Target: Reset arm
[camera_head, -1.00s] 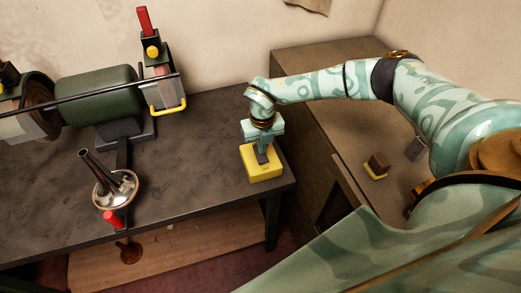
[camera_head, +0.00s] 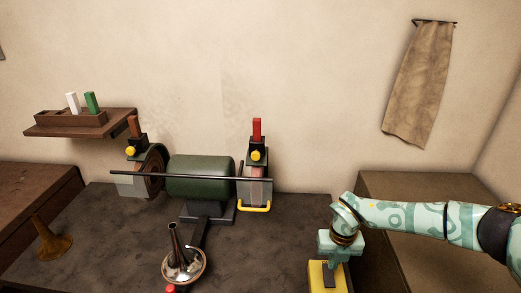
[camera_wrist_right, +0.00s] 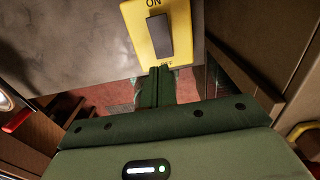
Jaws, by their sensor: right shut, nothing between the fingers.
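My right gripper (camera_head: 328,264) is shut and empty, just above a yellow switch box at the right front of the dark bench. The yellow switch box (camera_head: 316,277) has a dark rocker. In the right wrist view the box (camera_wrist_right: 180,22) shows the word "ON" beside its dark rocker (camera_wrist_right: 159,37), and my shut fingertips (camera_wrist_right: 159,72) appear at its near edge. I cannot tell if they touch it. The right arm reaches in from the right. My left gripper is not in view.
A green bench grinder (camera_head: 200,176) stands at the back of the bench (camera_head: 110,220). A silver horn bell (camera_head: 185,265) is in front of it, and a brass bell (camera_head: 52,240) is at left. A shelf (camera_head: 80,122) and a hanging cloth (camera_head: 418,85) are on the wall.

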